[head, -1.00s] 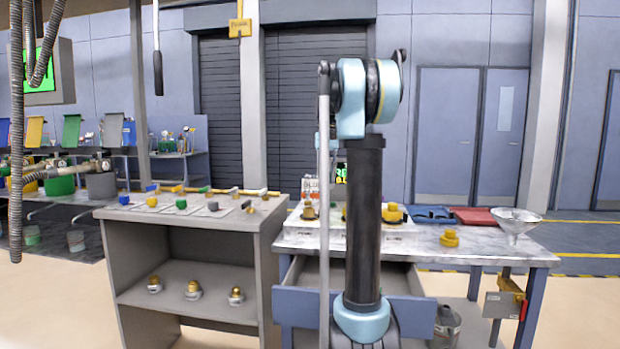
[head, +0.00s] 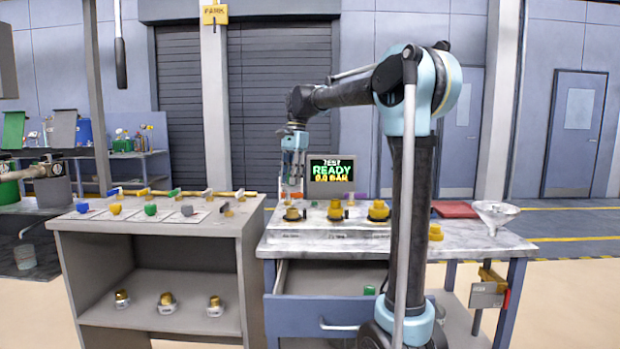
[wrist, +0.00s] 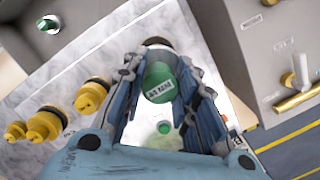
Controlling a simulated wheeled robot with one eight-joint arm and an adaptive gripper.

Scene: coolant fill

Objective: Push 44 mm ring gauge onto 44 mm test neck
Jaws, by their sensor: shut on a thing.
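My gripper (head: 291,190) hangs pointing down over the left end of the marble bench. In the wrist view, my gripper (wrist: 163,85) is shut on a round green piece (wrist: 160,85), which appears to be the 44 mm ring gauge; its white print is unreadable. Just below the gripper stands the leftmost brass neck (head: 293,214), low and dark. A dark round part, probably this neck, shows beyond the green piece (wrist: 157,42). Two other necks with yellow tops, a middle one (head: 336,210) and a right one (head: 378,210), stand to its right. Contact between gauge and neck cannot be told.
A screen (head: 331,177) behind reads "TEST READY 0.0 BAR". Below the bench, an open drawer (head: 325,315) holds a green piece (head: 370,290). A funnel (head: 494,214) stands at the right end. A grey cabinet (head: 150,235) with coloured pieces stands close on the left.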

